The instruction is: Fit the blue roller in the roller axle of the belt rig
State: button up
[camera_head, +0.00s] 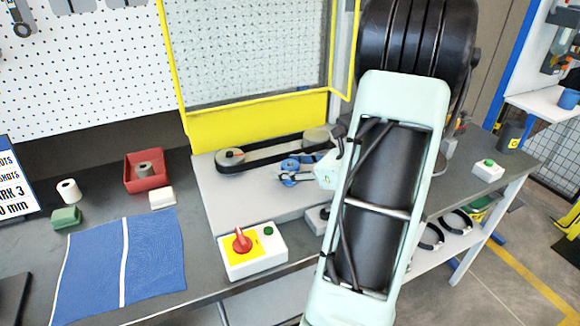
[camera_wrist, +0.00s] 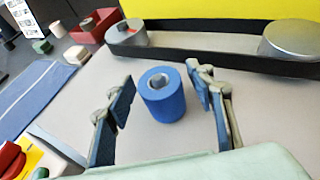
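The blue roller (camera_wrist: 163,104) stands upright on the grey plate of the belt rig (camera_wrist: 262,100), with a grey pin or core showing in its top hole. I cannot tell whether that grey part is the roller axle. My gripper (camera_wrist: 159,92) is open, with one blue-padded finger on each side of the roller and a visible gap on both sides. In the head view the roller (camera_head: 290,166) is partly hidden by my gripper (camera_head: 296,174). The rig's black belt (camera_head: 268,155) runs around two grey pulleys behind it.
A yellow-framed guard (camera_head: 262,120) stands behind the rig. A control box with a red knob (camera_head: 241,240) sits in front. At left are a red bin (camera_head: 131,182) holding a grey roller, a white roller (camera_head: 68,190), green and white blocks, and a blue mat (camera_head: 95,262).

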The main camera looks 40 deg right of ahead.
jog(key=v, duration=1.2)
jog(key=shift+a, duration=0.1)
